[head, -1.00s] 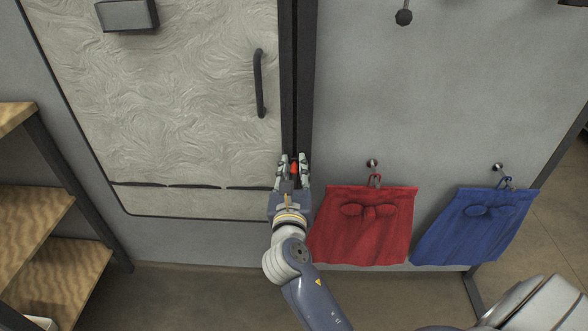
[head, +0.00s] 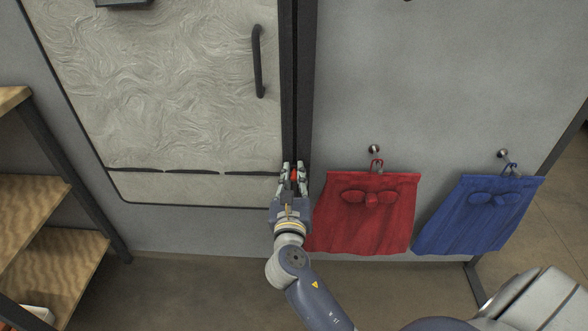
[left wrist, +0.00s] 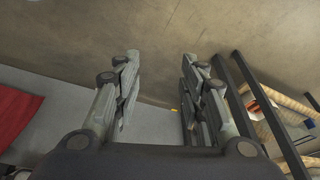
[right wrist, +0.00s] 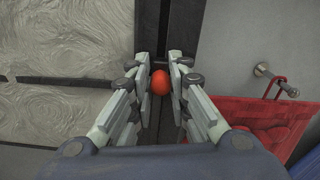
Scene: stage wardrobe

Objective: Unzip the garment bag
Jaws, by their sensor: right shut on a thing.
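The garment bag (head: 190,95) is a pale, swirl-textured panel with a dark border on the grey wall. A dark vertical strip (head: 297,60) with a thin line down its middle runs along its right edge. A red-orange rounded pull (right wrist: 160,82) sits on this strip, near its lower part. My right gripper (head: 294,173) is shut on the red pull, with a finger on each side of it in the right wrist view. My left gripper (left wrist: 160,85) is open and empty in its own wrist view, and it does not show in the head view.
A black handle (head: 258,62) stands out on the bag's panel. A red cloth (head: 375,228) and a blue cloth (head: 478,225) hang from hooks to the right. Wooden shelves (head: 35,190) stand at the left. The wall above the cloths is clear.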

